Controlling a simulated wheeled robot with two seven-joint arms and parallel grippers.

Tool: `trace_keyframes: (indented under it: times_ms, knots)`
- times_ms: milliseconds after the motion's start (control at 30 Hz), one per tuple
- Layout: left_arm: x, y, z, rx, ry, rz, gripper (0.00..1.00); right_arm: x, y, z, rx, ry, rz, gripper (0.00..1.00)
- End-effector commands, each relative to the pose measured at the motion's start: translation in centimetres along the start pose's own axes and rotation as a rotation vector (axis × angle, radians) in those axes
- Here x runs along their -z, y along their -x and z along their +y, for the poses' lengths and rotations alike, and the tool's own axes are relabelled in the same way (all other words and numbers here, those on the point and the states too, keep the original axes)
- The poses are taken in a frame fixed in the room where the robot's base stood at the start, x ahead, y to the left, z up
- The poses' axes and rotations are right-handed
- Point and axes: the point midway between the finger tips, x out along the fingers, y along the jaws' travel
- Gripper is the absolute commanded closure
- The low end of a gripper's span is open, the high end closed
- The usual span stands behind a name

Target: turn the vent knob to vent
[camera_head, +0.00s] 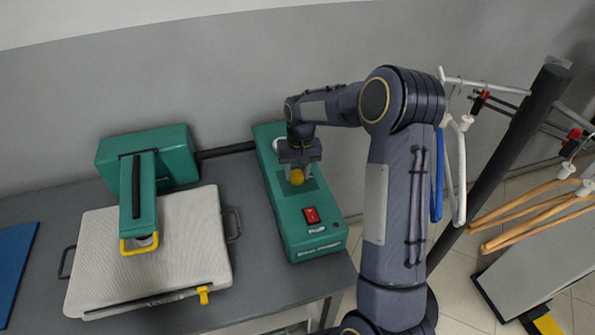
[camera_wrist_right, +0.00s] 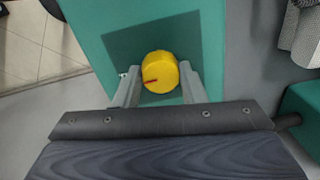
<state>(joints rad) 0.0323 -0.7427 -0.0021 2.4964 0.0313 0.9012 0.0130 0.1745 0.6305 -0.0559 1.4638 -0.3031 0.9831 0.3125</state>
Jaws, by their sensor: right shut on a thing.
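The vent knob (camera_head: 297,177) is a round yellow knob on top of a green box (camera_head: 317,232) on the table. In the right wrist view the knob (camera_wrist_right: 160,72) has a red pointer mark directed to the left and slightly down. My right gripper (camera_head: 299,168) is over the box from above, its two fingers on either side of the knob. In the right wrist view the fingers (camera_wrist_right: 160,88) flank the knob, shut on it. Any label beside the knob is mostly hidden or too small to read. My left gripper is not in view.
A red switch (camera_head: 312,215) sits on the box in front of the knob. A green press with a pale padded board (camera_head: 150,260) and yellow handle stands to the left. A rack with hangers (camera_head: 530,210) is at the right. A blue mat (camera_head: 15,258) lies far left.

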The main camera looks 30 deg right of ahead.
Motion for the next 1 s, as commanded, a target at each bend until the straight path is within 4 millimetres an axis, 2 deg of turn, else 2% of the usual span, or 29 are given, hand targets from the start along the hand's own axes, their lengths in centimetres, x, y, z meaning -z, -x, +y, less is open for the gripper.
trace_keyframes:
  times_ms: [267,1000]
  knots:
    - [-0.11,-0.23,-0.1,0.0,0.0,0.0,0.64,0.11,0.02,-0.01,0.001,0.192,-0.009,0.86]
    - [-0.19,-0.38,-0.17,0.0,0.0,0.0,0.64,0.22,0.09,-0.08,0.001,0.893,-0.05,0.86]
